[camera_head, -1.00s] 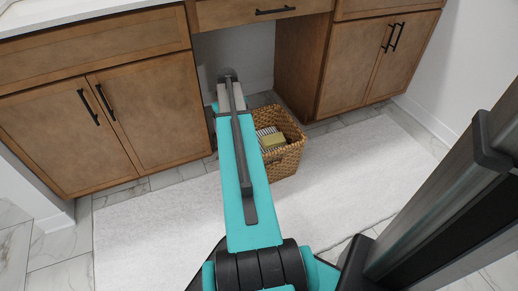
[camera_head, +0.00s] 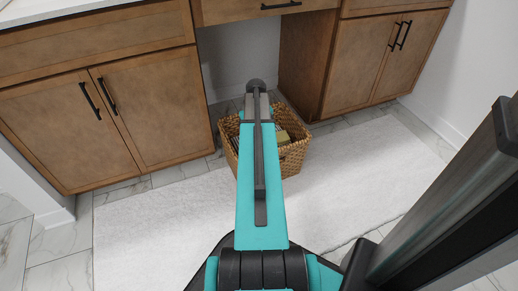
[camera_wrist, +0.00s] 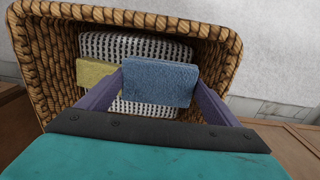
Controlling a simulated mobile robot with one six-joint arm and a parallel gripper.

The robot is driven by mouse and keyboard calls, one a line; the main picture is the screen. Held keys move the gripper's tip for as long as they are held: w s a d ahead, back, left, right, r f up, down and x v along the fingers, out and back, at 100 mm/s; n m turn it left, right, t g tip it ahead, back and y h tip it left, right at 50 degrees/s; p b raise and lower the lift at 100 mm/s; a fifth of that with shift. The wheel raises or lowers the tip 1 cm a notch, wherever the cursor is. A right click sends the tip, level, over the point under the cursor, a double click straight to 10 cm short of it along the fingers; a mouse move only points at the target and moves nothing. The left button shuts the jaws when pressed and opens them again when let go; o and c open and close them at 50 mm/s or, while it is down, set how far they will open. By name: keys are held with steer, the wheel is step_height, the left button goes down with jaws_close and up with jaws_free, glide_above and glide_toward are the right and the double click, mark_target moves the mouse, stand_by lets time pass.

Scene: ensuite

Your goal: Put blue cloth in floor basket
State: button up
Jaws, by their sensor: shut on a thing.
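The blue cloth (camera_wrist: 158,82) is a folded pad between the two fingers of my gripper (camera_wrist: 158,84) in the wrist view. My gripper is shut on it, over the opening of the basket. The woven floor basket (camera_head: 296,157) stands on the floor in the head view, and its rim shows around the cloth in the wrist view (camera_wrist: 228,42). I cannot tell whether the cloth touches what lies below. In the head view my arm hides the cloth, the gripper and the middle of the basket.
In the basket are a black-and-white patterned cloth (camera_wrist: 135,48) and a yellow-green cloth (camera_wrist: 92,74). Wooden cabinets (camera_head: 115,115) flank the recess behind the basket.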

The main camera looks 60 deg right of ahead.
steer(key=shift+f+b, duration=0.65)
steer(key=shift+f, duration=1.2)
steer(key=shift+f+b, duration=1.25)
steer(key=shift+f, duration=1.2)
steer(key=shift+f, duration=0.15)
steer(key=o, duration=0.9)
step_height(320, 180, up, 12)
steer(key=p, duration=0.6)
steer(key=shift+r, duration=0.2)
steer(key=shift+w, duration=0.1)
